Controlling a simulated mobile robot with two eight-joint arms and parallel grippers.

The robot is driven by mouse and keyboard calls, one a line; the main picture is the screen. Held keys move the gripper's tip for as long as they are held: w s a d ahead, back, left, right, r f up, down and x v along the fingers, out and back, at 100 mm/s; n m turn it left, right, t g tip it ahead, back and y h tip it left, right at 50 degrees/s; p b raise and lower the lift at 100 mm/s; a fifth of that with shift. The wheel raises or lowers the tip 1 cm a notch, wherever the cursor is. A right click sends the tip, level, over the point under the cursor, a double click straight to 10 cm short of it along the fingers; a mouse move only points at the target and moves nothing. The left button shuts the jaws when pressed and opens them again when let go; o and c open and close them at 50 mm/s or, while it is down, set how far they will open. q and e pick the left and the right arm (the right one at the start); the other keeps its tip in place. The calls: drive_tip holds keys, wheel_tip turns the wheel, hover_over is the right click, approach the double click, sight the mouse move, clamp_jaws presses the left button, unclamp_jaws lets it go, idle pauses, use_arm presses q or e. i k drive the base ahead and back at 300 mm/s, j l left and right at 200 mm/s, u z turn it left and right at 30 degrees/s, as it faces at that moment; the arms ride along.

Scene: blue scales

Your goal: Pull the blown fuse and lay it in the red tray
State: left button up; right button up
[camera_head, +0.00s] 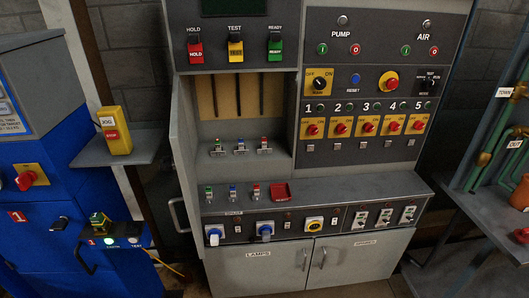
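The red tray (280,191) lies on the grey ledge of the middle cabinet and looks empty. Three more stand on the ledge left of the tray: green (209,193), blue (233,192) and red (256,191). They are too small to tell which fuse is blown. Neither of my grippers is in view.
The recess has a grey side door (183,135) standing open on its left. A yellow jog box (114,131) is on a side shelf by a blue machine (40,190). A bench with pipes stands at right. Knobs (314,225) line the panel below the ledge.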

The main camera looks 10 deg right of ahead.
sight(217, 141)
drive_tip(key=i+l+u, duration=0.5)
drive_tip(key=l, duration=0.3)
drive_tip(key=i+l+u, duration=0.25)
drive_tip(key=l, duration=0.25)
drive_tip(key=i, duration=0.1)
